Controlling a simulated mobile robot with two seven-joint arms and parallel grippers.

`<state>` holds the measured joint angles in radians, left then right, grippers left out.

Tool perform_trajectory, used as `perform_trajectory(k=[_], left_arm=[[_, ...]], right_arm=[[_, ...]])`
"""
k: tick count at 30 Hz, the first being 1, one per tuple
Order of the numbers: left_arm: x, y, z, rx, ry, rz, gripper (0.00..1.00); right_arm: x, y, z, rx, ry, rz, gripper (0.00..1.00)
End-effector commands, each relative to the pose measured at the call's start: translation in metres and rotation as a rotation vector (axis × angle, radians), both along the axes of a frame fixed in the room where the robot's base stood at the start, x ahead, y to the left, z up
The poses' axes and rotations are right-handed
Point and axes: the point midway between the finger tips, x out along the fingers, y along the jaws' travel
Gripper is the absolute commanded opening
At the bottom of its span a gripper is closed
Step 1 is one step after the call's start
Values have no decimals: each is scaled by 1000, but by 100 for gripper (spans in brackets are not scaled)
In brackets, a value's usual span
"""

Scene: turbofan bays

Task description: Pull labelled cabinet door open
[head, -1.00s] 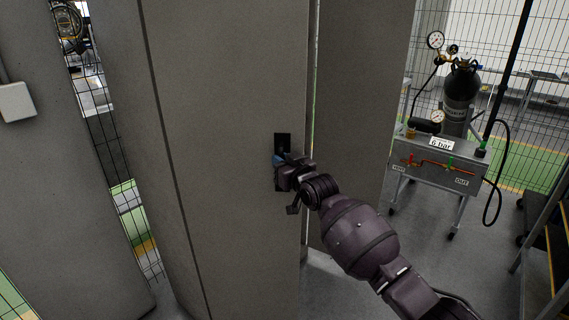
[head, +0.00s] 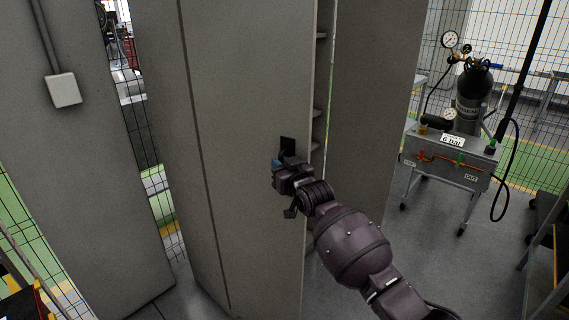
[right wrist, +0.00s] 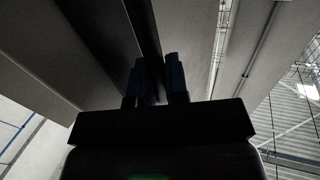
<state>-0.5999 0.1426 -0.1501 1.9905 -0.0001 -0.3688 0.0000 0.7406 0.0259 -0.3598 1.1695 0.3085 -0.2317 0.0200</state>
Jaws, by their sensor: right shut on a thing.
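A tall grey cabinet door (head: 245,110) stands partly open in the head view, with shelf edges (head: 318,113) showing in the gap at its right. A dark handle plate (head: 287,145) sits near the door's right edge. My right gripper (head: 280,164) is at this plate, shut on the handle, which its own body mostly hides. In the right wrist view the two blue-dark fingers (right wrist: 156,80) close on a dark bar (right wrist: 145,40) along the door. No label shows on the door. My left gripper is not in view.
A second grey panel (head: 370,100) stands right of the gap. A wheeled cart with a gas cylinder (head: 470,90) and a 6 bar sign (head: 453,140) stands further right by a mesh fence. A grey wall box (head: 63,90) is at left. Grey floor (head: 430,240) lies clear before the cart.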

Motion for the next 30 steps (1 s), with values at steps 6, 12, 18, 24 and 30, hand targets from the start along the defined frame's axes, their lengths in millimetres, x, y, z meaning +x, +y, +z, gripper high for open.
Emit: perform_trajectory(k=[6,12,18,24,30], left_arm=[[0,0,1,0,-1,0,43],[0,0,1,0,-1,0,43],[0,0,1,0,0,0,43],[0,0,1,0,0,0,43],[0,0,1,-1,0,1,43]], right_arm=[[-1,3,2,2,-2,2,0],[-1,3,2,3,-3,2,0],[-1,2,1,2,-2,2,38],[-1,2,1,1,-1,1,38],[-5,-1,1,2,-3,1,38]])
